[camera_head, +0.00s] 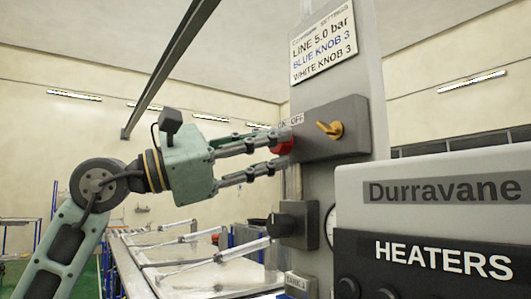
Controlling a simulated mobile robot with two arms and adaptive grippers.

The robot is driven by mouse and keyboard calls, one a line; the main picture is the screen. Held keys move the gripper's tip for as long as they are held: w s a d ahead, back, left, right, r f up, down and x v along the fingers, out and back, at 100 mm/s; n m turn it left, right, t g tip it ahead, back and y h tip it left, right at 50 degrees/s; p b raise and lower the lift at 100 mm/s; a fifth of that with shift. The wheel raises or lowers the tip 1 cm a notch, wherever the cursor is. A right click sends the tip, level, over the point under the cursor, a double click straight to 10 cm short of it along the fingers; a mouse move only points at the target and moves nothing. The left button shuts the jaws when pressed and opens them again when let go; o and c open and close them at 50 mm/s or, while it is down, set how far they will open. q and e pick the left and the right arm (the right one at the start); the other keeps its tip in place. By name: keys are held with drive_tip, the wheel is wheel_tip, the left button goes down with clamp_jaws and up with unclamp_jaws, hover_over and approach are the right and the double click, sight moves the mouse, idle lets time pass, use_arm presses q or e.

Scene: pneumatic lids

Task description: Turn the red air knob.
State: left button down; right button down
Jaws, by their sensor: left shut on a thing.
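The red air knob (284,147) sticks out of the left side of a dark grey box on the grey post, beside a small label that reads ON and OFF. My left gripper (286,151) comes in from the left and is shut on the red knob, one finger above and one below. The fingers partly hide the knob, and I cannot make out its turned position. My right gripper is not in view.
The grey box (352,112) has a yellow lever on its front. A settings sign (323,40) hangs above. A black knob unit (297,224) sits lower on the post. A Durravane heaters cabinet (440,225) blocks the lower right. Long tanks with lids (205,275) stretch behind.

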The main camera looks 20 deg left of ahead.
use_arm(q)
drive_tip(key=shift+s+a+r+n+t, duration=0.1)
drive_tip(key=shift+a+r+n+t, duration=0.2)
drive_tip(key=shift+r+n+t, duration=0.35)
drive_tip(key=shift+f, duration=0.15)
drive_tip(key=c, duration=1.7)
unclamp_jaws()
drive_tip(key=shift+o, duration=0.7)
drive_tip(key=shift+w+f, duration=0.15)
drive_tip(key=shift+w, duration=0.1)
drive_tip(key=shift+s+d+f+b, duration=0.1)
drive_tip(key=shift+d+b, duration=0.05)
drive_tip(key=shift+b, duration=0.15)
drive_tip(key=v, duration=1.2)
